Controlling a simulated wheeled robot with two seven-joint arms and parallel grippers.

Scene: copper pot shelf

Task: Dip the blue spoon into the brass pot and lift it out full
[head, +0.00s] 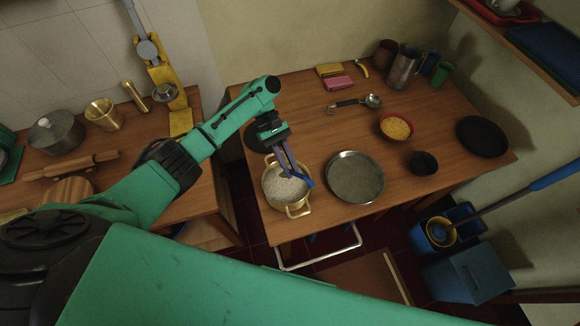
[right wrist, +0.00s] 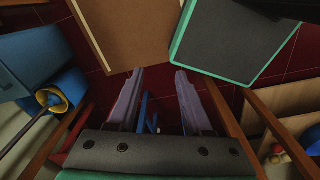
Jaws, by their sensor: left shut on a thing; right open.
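The brass pot (head: 297,211) stands near the front left of the wooden table, filled with white, grainy contents (head: 280,184). My left gripper (head: 284,162) points down over the pot and is shut on the blue spoon (head: 306,179). The visible blue part of the spoon slants across the right side of the pot's opening. I cannot tell whether its bowl is in the white contents. My right gripper (right wrist: 157,80) shows in the right wrist view, open and with nothing held, above the dark red floor.
A round metal pan (head: 355,177) stands right of the pot. A blue bin (head: 468,275) stands at the right.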

